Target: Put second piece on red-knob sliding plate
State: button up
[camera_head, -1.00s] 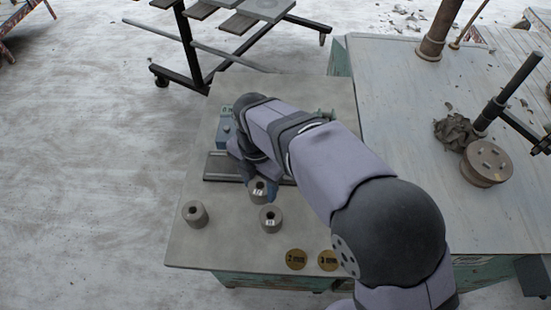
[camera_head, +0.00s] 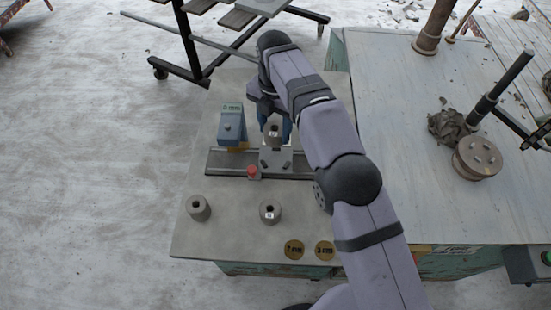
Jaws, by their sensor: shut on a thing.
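My gripper (camera_head: 276,126) is shut on a grey cylindrical clay piece (camera_head: 275,137) with a hole in its top and a small white label. The piece is over the light grey sliding plate (camera_head: 276,160), which has dark clamps and sits on a dark rail. I cannot tell whether the piece touches the plate. A red knob (camera_head: 253,172) is at the plate's front left. A second labelled grey piece (camera_head: 269,211) stands on the bench in front of the rail. Another grey piece (camera_head: 198,207) stands farther left.
A blue machine housing (camera_head: 232,127) with a green display stands left of the plate, close to my gripper. A larger table (camera_head: 420,190) is to the right. The bench (camera_head: 200,240) is bare at front left.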

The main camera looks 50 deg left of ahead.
jog(key=shift+r, duration=0.3)
jog(key=shift+s+d+n, duration=0.1)
jog(key=shift+d+n, duration=0.15)
jog(key=shift+n, duration=0.25)
jog(key=shift+n, duration=0.3)
jog(key=shift+f+p, duration=1.45)
jog(key=shift+f, duration=3.6)
jog(key=shift+f, duration=0.15)
jog(key=o, duration=1.2)
jog(key=shift+d, duration=0.1)
